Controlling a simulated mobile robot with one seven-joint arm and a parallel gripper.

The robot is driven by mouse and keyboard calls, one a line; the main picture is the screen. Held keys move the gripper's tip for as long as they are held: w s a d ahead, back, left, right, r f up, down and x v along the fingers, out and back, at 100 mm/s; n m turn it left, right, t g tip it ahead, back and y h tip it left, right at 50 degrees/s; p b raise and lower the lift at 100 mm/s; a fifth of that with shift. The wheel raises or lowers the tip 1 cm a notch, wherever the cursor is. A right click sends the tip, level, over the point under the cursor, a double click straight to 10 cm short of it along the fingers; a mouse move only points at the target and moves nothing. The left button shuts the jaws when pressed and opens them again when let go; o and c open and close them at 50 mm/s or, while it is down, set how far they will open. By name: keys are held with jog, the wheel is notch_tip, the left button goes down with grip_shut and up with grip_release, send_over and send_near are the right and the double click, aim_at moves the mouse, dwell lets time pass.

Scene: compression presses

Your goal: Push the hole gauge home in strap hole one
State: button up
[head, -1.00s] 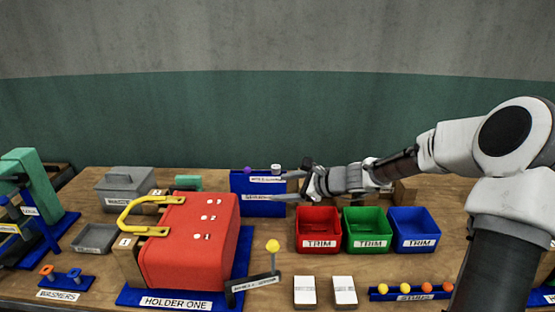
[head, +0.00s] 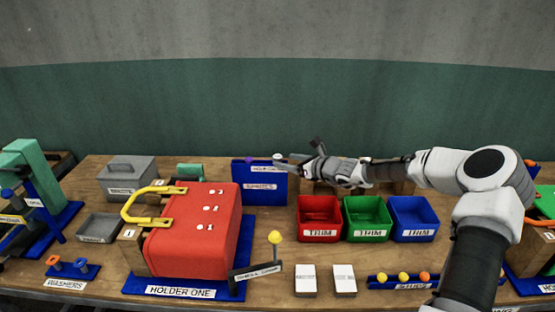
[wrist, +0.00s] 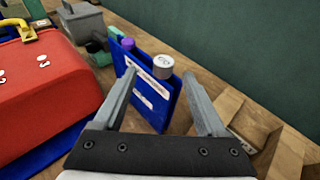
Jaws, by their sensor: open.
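The blue stand (head: 280,194) is behind the trim bins, with a label that seems to read hole gauge. A round grey-topped piece (head: 278,157), probably the hole gauge, and a purple knob (head: 249,160) show at its top edge. My gripper (head: 298,156) is open and empty at the stand's right. In the wrist view the grey-topped piece (wrist: 163,64) appears between and beyond my fingertips (wrist: 160,78), not gripped. The red block (head: 205,250) in holder one has a yellow strap (head: 135,205) at its left and white numbered marks on top.
Red (head: 319,208), green (head: 363,209) and blue (head: 411,209) trim bins stand in front of my arm. A yellow-knobbed pin (head: 275,238) rises beside the red block. A grey lidded box (head: 127,178) is at back left. Bare wood lies before the blue stand.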

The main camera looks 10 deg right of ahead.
aim_at(280, 158)
jog(key=shift+p+x, duration=0.9)
jog(key=shift+x, duration=2.1)
jog(key=shift+w+d+r, duration=0.15)
jog(key=shift+d, duration=0.05)
grip_shut()
